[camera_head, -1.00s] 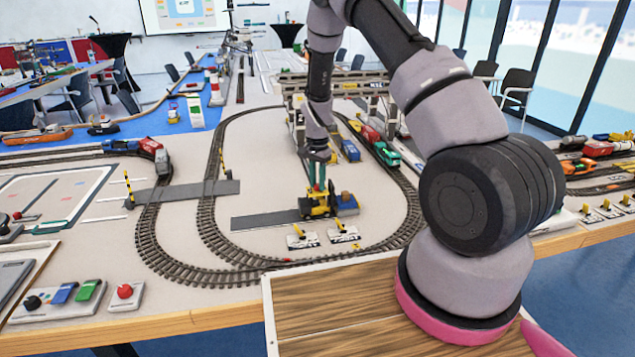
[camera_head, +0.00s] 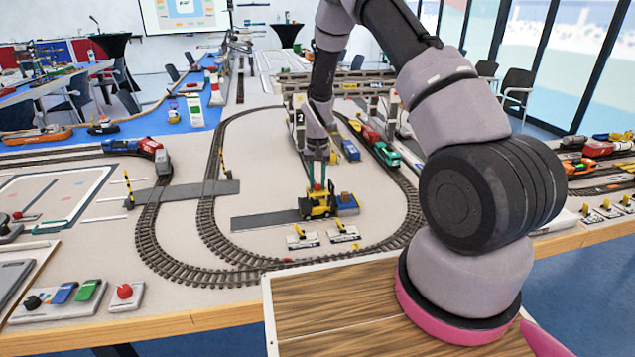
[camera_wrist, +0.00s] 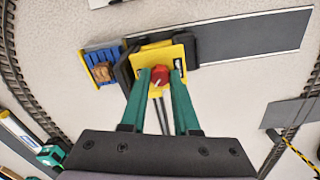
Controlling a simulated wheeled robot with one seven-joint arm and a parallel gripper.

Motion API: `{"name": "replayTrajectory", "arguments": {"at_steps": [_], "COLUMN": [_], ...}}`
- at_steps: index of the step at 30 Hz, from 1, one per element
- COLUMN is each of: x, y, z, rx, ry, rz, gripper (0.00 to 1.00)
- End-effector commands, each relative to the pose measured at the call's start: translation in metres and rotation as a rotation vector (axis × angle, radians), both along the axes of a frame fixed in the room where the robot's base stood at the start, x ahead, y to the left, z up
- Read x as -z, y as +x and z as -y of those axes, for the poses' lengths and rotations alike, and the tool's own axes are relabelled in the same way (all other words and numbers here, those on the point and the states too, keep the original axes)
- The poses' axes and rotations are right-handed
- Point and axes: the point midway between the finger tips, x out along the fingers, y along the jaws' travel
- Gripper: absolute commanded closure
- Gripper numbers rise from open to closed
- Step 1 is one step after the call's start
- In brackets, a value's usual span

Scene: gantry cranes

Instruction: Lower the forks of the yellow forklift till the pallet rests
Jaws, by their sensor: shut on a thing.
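The yellow forklift (camera_head: 319,206) stands on the layout at the right end of a dark grey strip; it also shows in the wrist view (camera_wrist: 178,52). A red knob (camera_wrist: 160,76) sits on its top. My gripper (camera_wrist: 159,73) has its green fingers closed on this knob, and in the head view my gripper (camera_head: 318,186) is right above the forklift. The blue pallet (camera_wrist: 92,53) with a brown load (camera_wrist: 103,72) is at the forklift's front, to the right in the head view (camera_head: 348,209). I cannot tell whether the pallet touches the surface.
A looped track (camera_head: 206,215) surrounds the forklift. Two white plates with yellow levers (camera_head: 302,238) lie just in front. A gantry crane (camera_head: 299,120) stands behind, with a blue wagon (camera_head: 350,150) and a green truck (camera_head: 386,154). The dark strip (camera_head: 262,221) to the left is clear.

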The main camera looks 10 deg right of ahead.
Motion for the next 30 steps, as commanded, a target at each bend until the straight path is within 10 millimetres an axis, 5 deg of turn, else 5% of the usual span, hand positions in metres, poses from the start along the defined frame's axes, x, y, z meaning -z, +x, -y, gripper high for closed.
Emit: {"name": "replayTrajectory", "arguments": {"at_steps": [12, 13, 15, 25, 30], "x": [0.000, 0.000, 0.000, -0.002, -0.023], "y": [0.000, 0.000, 0.000, 0.000, 0.001], "z": [0.000, 0.000, 0.000, 0.000, 0.000], "rx": [-0.006, -0.006, -0.006, -0.006, -0.007], "ry": [0.000, 0.000, 0.000, 0.000, 0.000], "rz": [0.000, 0.000, 0.000, 0.001, 0.003], "gripper": [1.00, 0.59, 0.40, 0.40, 0.40]}}
